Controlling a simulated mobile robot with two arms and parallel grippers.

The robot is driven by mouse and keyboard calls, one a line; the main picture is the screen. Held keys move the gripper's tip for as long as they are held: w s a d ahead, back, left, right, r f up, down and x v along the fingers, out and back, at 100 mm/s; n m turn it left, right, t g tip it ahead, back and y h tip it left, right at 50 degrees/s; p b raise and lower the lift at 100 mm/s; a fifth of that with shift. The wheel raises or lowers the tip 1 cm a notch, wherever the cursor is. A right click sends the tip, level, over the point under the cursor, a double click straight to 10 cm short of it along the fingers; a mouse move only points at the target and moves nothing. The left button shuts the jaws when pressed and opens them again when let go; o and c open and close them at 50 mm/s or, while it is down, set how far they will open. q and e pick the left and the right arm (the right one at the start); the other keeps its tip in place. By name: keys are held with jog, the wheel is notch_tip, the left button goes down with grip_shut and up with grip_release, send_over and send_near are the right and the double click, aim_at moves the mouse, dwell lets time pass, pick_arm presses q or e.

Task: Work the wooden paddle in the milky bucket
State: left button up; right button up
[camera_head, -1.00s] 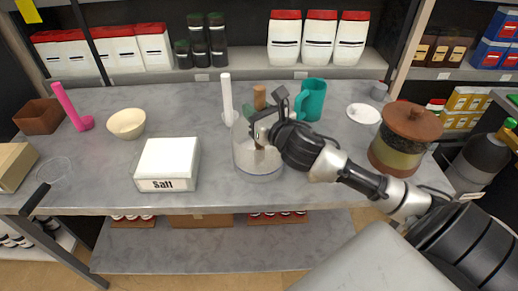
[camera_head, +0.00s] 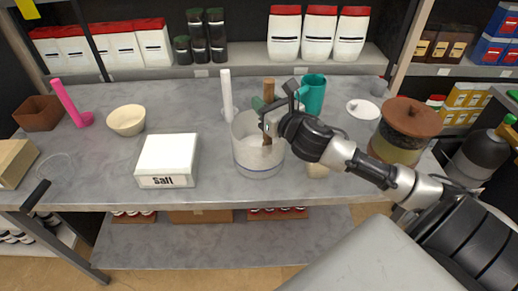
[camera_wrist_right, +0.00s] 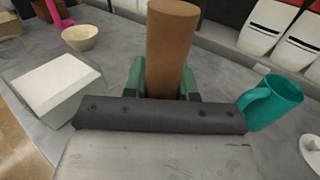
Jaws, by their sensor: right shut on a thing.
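The milky, see-through bucket (camera_head: 258,160) stands upright near the middle of the grey table. The wooden paddle (camera_head: 269,85) stands roughly upright in it, its brown handle rising above the rim. My right gripper (camera_head: 267,120) is shut on the handle over the bucket's right part. In the right wrist view the thick brown handle (camera_wrist_right: 170,45) sits between the green fingers (camera_wrist_right: 165,82). The paddle's lower end is hard to make out through the bucket wall. My left gripper is not in view.
A white salt box (camera_head: 166,158) stands left of the bucket. A white upright rod (camera_head: 226,92) and a teal mug (camera_head: 314,95) stand close behind it. A brown-lidded jar (camera_head: 398,140) is at the right, near my arm.

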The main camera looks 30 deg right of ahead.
jog(key=shift+w+d, duration=0.15)
jog(key=shift+d, duration=0.45)
jog(key=shift+w+r, duration=0.1)
jog(key=shift+w+a+p, duration=0.3)
jog(key=shift+w+p, duration=0.05)
jog(key=shift+w, duration=0.65)
jog(key=shift+w+a+p, duration=0.25)
jog(key=shift+w+p, duration=0.1)
jog(key=shift+w, duration=0.65)
jog(key=a, duration=0.2)
jog(key=s+a+p, duration=0.1)
jog(key=a, duration=0.1)
jog(key=shift+a, duration=0.1)
